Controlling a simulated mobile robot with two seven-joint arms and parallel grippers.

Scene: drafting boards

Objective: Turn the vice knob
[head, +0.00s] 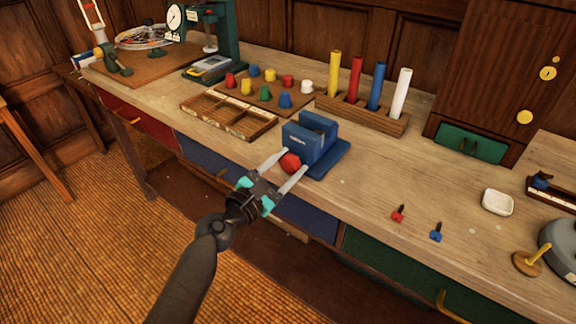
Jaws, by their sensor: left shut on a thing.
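The blue vice (318,143) stands on the wooden bench near its front edge, in the middle of the head view. Its round red knob (290,163) faces the front edge. My left gripper (292,161) reaches in from the lower left, with one light finger on each side of the red knob. It is shut on the knob, and the fingers partly cover the knob's sides. My right gripper is not in view.
Behind the vice, a wooden rack (362,116) holds yellow, red, blue and white rods. A compartment tray (229,118) and a board of coloured pegs (264,96) lie to the left. Small red (398,214) and blue (436,232) pieces and a white dish (497,202) lie to the right.

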